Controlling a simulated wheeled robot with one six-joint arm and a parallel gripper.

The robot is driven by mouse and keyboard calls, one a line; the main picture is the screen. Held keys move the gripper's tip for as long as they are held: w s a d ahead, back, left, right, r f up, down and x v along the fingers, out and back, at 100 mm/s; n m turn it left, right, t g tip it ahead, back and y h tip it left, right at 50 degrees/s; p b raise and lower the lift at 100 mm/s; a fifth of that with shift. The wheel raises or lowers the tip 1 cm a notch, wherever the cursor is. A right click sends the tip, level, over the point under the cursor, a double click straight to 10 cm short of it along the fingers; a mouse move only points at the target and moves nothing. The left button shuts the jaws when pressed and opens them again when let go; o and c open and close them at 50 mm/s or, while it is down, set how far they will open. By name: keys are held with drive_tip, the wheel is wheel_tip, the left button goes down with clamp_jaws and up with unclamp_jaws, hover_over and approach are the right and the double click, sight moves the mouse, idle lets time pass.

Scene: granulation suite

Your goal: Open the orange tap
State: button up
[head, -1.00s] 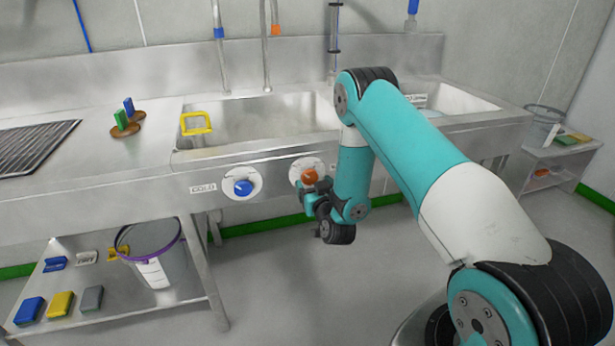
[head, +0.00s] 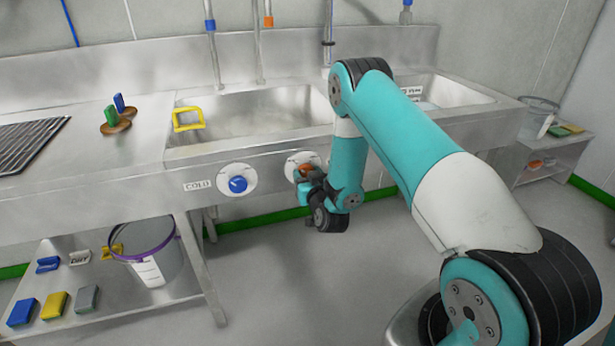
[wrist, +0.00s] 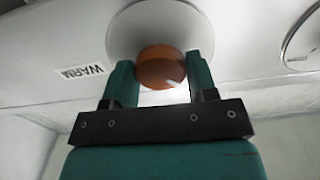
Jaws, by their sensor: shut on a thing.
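The orange tap (head: 306,170) is a round knob on a pale disc on the front panel of the sink unit, right of the blue tap. In the wrist view the orange knob (wrist: 161,67) sits between the two green fingers of my gripper (wrist: 160,80), with a WARM label (wrist: 82,72) to its left. My gripper (head: 307,184) is shut on the knob, with a finger on each side. In the head view the gripper and wrist partly cover the knob. A small pale mark shows on the knob's lower right.
The blue tap (head: 238,184) with a COLD label (head: 198,186) is to the left on the same panel. A clear bucket (head: 150,262) stands on the lower shelf. The floor in front is free.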

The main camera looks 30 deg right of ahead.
drive_tip(key=shift+f+m, duration=0.1)
drive_tip(key=shift+m, duration=0.2)
drive_tip(key=m+b, duration=0.9)
drive_tip(key=m, duration=0.4)
drive_tip(key=shift+a, duration=0.15)
drive_tip(key=shift+m+b, duration=0.7)
drive_tip(key=shift+m, duration=1.3)
drive_tip(key=o, duration=0.9)
drive_tip(key=shift+r, duration=0.2)
